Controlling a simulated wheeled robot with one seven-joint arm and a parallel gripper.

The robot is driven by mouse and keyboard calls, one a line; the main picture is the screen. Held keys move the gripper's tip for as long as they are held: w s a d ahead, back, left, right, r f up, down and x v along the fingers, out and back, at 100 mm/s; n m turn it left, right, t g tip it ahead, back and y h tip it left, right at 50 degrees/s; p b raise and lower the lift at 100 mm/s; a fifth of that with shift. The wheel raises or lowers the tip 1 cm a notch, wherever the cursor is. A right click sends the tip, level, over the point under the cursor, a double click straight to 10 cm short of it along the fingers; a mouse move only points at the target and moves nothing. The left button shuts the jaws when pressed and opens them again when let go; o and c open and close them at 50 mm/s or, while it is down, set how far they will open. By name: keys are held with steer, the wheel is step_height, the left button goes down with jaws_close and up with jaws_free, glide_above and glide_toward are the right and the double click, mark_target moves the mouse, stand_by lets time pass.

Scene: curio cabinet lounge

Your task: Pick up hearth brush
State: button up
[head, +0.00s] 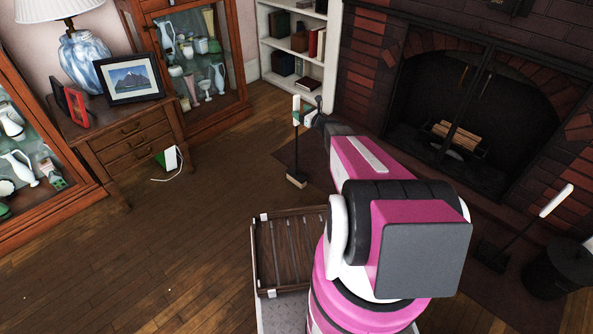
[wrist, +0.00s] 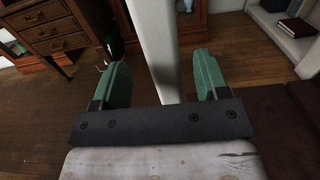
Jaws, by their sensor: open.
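The hearth brush (head: 296,158) stands upright on the floor in front of the fireplace, with a pale handle, a thin dark shaft and a small wooden block at its foot. My gripper (head: 304,111) is at its handle. In the wrist view, the pale handle (wrist: 153,40) rises between the two green fingers of my gripper (wrist: 163,76). The fingers are spread, with a gap visible on each side of the handle. The handle's lower part is hidden behind the gripper's dark bar.
A second pale-handled tool (head: 556,201) leans beside a black bucket (head: 556,268) at the right. The fireplace (head: 470,110) is behind. A wooden side table (head: 125,140) and glass cabinets stand left. A slatted wooden tray (head: 265,250) is near me. The left floor is mostly clear.

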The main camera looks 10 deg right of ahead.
mark_target(298, 101)
steer(key=x, duration=0.3)
steer(key=shift+w, duration=0.4)
jaws_close()
steer(key=shift+s, duration=0.1)
steer(key=shift+r, duration=0.1)
steer(key=shift+r, duration=2.05)
steer(key=s+a+r, duration=0.6)
steer(key=a, duration=0.4)
steer(key=shift+r, duration=0.4)
